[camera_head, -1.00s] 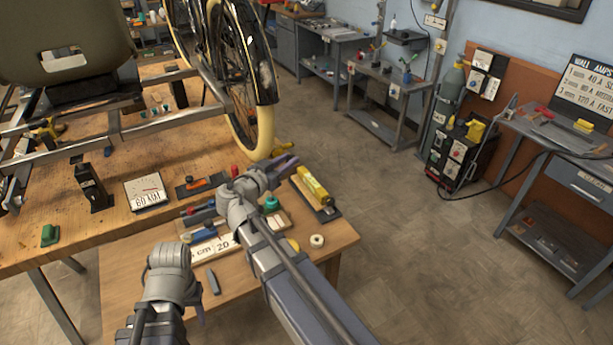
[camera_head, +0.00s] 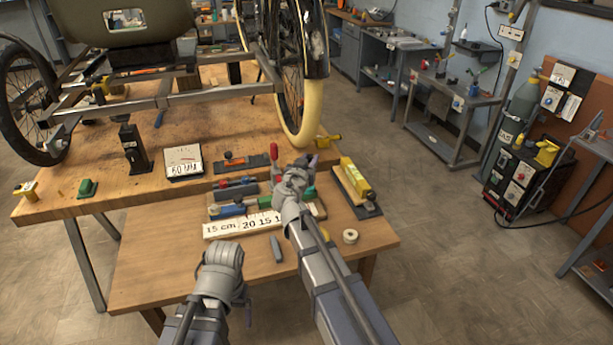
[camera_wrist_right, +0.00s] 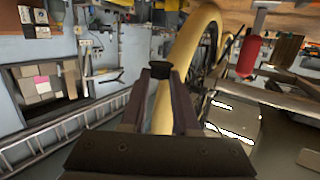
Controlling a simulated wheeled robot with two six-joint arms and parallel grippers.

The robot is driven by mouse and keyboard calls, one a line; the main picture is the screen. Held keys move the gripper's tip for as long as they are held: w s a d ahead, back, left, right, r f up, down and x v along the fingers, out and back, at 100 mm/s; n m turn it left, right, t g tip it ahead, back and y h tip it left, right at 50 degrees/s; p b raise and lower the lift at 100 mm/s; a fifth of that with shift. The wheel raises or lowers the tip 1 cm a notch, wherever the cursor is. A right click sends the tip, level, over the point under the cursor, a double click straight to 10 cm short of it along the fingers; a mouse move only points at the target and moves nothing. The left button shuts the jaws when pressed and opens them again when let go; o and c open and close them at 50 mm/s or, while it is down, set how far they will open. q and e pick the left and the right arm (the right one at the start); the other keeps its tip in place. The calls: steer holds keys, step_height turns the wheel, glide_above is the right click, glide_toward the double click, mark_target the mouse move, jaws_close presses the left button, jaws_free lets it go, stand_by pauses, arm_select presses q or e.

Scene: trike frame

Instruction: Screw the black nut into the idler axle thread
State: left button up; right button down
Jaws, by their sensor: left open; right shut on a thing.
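In the right wrist view the black nut (camera_wrist_right: 158,68) sits between the fingertips of my right gripper (camera_wrist_right: 160,76), which is shut on it. In the head view my right gripper (camera_head: 307,161) is above the small front table, close to the wheel's lower part; the nut cannot be made out there. My left gripper (camera_head: 246,310) hangs low at the front of the small table, open, mostly hidden by its wrist. The trike frame (camera_head: 165,100) stands on the large bench with its yellow-tyred wheel (camera_head: 300,125) at the right. I cannot make out the idler axle thread.
The small table (camera_head: 145,270) carries a ruler block (camera_head: 225,229), a white roll (camera_head: 350,236) and a yellow-topped tool (camera_head: 355,175). A gauge (camera_head: 183,161) and a black block (camera_head: 133,148) stand on the large bench.

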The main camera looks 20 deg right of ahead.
arm_select(q)
steer(key=shift+f, duration=0.5)
arm_select(e)
steer(key=shift+w+a+f, duration=0.45)
arm_select(q)
steer(key=shift+f+b, duration=0.2)
steer(key=shift+b, duration=0.15)
arm_select(e)
steer(key=shift+f, duration=0.2)
arm_select(q)
step_height(320, 180, down, 6)
steer(key=b, duration=0.5)
steer(key=shift+r, duration=0.25)
arm_select(e)
step_height(320, 180, down, 6)
steer(key=shift+r, duration=0.25)
arm_select(q)
steer(key=shift+f+b, duration=1.4)
steer(key=shift+b, duration=0.25)
arm_select(e)
steer(key=shift+f, duration=1.4)
steer(key=c, duration=0.6)
jaws_free()
arm_select(q)
steer(key=shift+r, duration=0.1)
arm_select(e)
steer(key=shift+s, duration=0.1)
